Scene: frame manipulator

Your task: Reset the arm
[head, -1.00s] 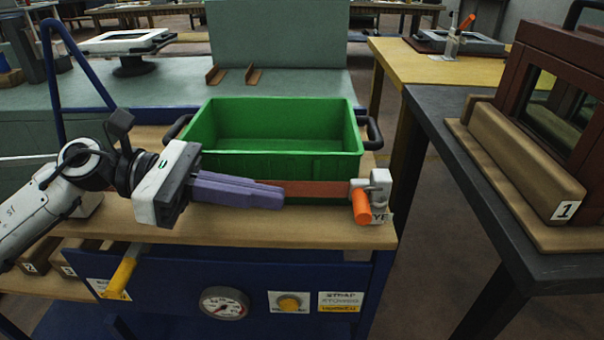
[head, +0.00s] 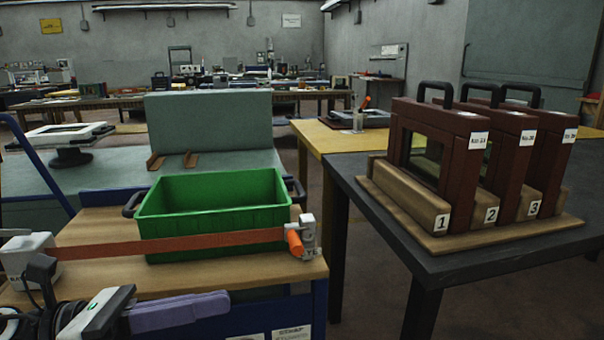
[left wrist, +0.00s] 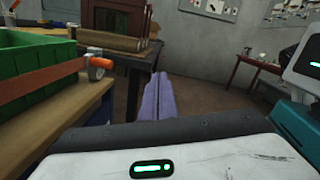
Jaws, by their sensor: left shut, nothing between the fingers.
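My left gripper (head: 228,297) is at the lower left of the head view, in front of the wooden bench top (head: 90,226). Its purple fingers are together with nothing between them. They also show in the left wrist view (left wrist: 158,80), pointing past the bench toward the floor. The green crate (head: 215,220) stands on the bench with an orange-brown strap (head: 200,243) across its front. The strap runs to a grey clamp with an orange handle (head: 295,243) at the right. My right gripper is in neither view.
A dark table (head: 405,262) at the right carries a wooden rack (head: 410,208) with several dark red frames (head: 457,160), numbered 1 to 3. A yellow-topped table (head: 325,138) stands behind it. Floor shows between the bench and the dark table.

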